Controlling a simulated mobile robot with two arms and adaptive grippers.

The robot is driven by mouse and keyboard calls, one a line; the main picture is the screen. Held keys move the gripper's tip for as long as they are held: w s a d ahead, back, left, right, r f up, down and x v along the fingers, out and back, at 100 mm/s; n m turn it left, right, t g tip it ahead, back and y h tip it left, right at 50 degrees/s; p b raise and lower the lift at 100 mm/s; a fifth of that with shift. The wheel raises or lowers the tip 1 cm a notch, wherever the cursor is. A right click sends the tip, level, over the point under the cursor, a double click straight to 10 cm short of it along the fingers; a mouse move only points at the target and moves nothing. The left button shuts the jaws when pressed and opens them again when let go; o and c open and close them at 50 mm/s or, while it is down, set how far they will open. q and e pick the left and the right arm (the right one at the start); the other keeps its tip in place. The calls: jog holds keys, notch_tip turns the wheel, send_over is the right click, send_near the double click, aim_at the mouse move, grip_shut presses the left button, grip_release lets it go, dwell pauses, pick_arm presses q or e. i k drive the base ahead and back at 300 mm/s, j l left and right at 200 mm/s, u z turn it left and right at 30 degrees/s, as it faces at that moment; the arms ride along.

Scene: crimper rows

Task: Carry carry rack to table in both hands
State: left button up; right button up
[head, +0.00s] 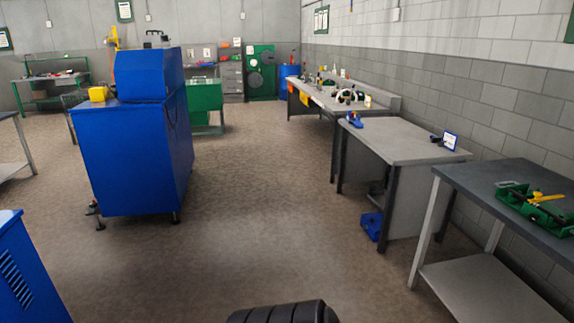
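A low green rack-like frame (512,193) rests on the dark-topped table (473,177) at the right edge of the head view. A yellow-handled tool (545,198) lies in or on it. I cannot tell for sure that this frame is the carry rack. A grey table (408,143) stands beyond the dark-topped one, its top mostly bare. Neither of my grippers is in view, so their state and distance from these things do not show.
A blue machine cabinet (135,150) stands at left, and another blue cabinet (22,275) is at the lower left. A cluttered workbench (325,97) runs along the right wall. A blue bin (371,225) sits by the grey table's foot. The middle floor is clear.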

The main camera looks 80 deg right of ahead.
aim_at(411, 142)
jog(key=z, duration=4.35)
jog(key=i+j+z, duration=0.1)
jog(key=z, duration=0.5)
jog(key=i+j, duration=0.05)
jog(key=i, duration=0.05)
